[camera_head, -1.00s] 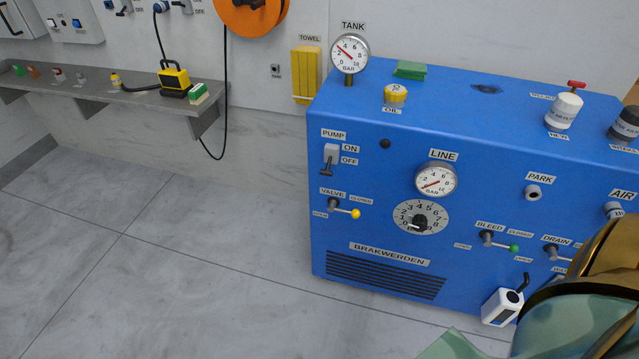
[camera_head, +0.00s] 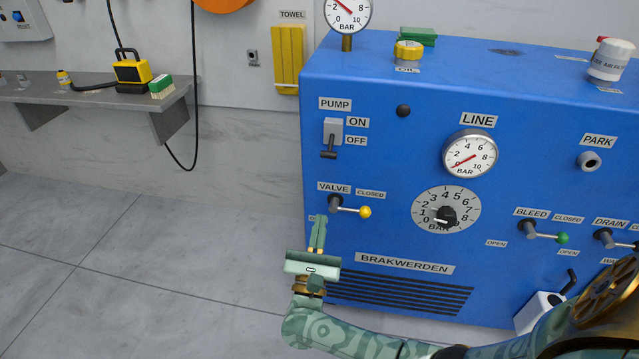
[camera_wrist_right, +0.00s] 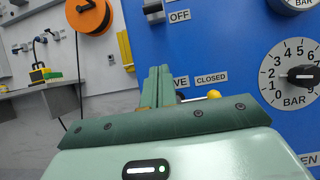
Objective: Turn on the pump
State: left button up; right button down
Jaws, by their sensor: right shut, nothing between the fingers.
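The pump switch (camera_head: 331,138) is on the front of the blue machine (camera_head: 400,190), at its upper left. Its dark lever points down, by the OFF label. In the right wrist view the switch (camera_wrist_right: 153,10) is partly cut off by the top edge. My right gripper (camera_head: 318,222) is shut and empty, fingers pointing up, in front of the machine's left edge. It is below the switch and overlaps the area under the valve label. In the right wrist view its fingertips (camera_wrist_right: 158,72) hide part of that label. My left gripper is not in view.
The yellow-tipped valve lever (camera_head: 350,209) sits just above and right of my right fingertips. The regulator dial (camera_head: 446,208) and line gauge (camera_head: 470,155) are farther right. A grey shelf (camera_head: 95,96) is on the left wall. Floor left of the machine is clear.

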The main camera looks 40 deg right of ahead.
aim_at(331, 143)
jog(key=shift+r, duration=0.2)
